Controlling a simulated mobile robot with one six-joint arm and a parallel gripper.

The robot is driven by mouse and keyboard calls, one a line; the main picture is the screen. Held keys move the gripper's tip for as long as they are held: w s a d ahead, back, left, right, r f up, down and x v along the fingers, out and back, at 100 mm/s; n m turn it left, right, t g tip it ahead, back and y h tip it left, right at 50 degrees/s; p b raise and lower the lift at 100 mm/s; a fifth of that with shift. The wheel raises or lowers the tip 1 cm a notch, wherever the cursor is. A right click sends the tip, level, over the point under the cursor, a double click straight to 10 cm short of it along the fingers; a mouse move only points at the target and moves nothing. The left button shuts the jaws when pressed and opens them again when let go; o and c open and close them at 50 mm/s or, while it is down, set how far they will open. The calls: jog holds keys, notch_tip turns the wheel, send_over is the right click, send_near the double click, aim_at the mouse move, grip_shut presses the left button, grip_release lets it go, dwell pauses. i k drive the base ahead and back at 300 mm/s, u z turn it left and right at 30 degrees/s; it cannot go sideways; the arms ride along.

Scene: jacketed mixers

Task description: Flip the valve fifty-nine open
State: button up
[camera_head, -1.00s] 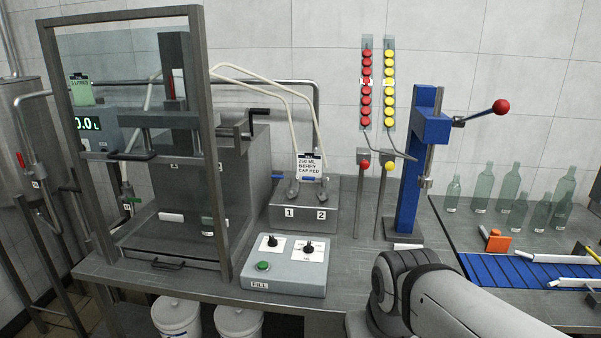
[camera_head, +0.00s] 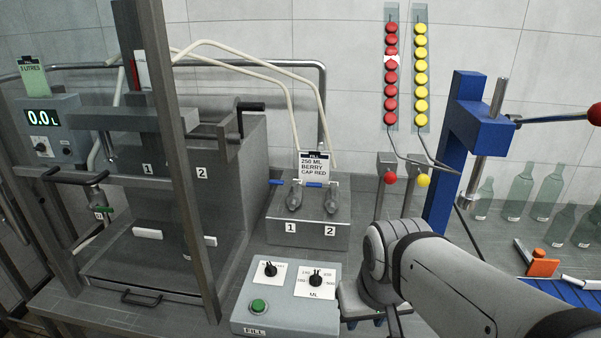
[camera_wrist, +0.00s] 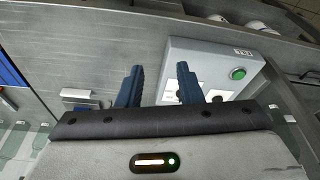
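No valve label that I can read says fifty-nine, so I cannot tell which valve it is. Two blue levers (camera_head: 283,182) lie on the grey block marked 1 and 2 (camera_head: 308,231). My gripper (camera_wrist: 160,80) shows in the wrist view with its two blue fingers apart and nothing between them. It is beside the fill control box, away from the green-handled valve. In the head view my arm largely hides it.
The fill control box (camera_head: 246,313) with a green button stands at the front. A framed filling enclosure (camera_head: 176,170) is at the left, beside a 0.0 L display (camera_head: 42,117). A blue press (camera_head: 470,125) and glass bottles (camera_head: 518,190) are at the right.

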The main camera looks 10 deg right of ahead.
aim_at(314, 185)
jog(key=z, duration=2)
jog(key=k, duration=1)
jog(key=u, duration=1.45)
jog(key=i, duration=1)
jog(key=u, duration=0.05)
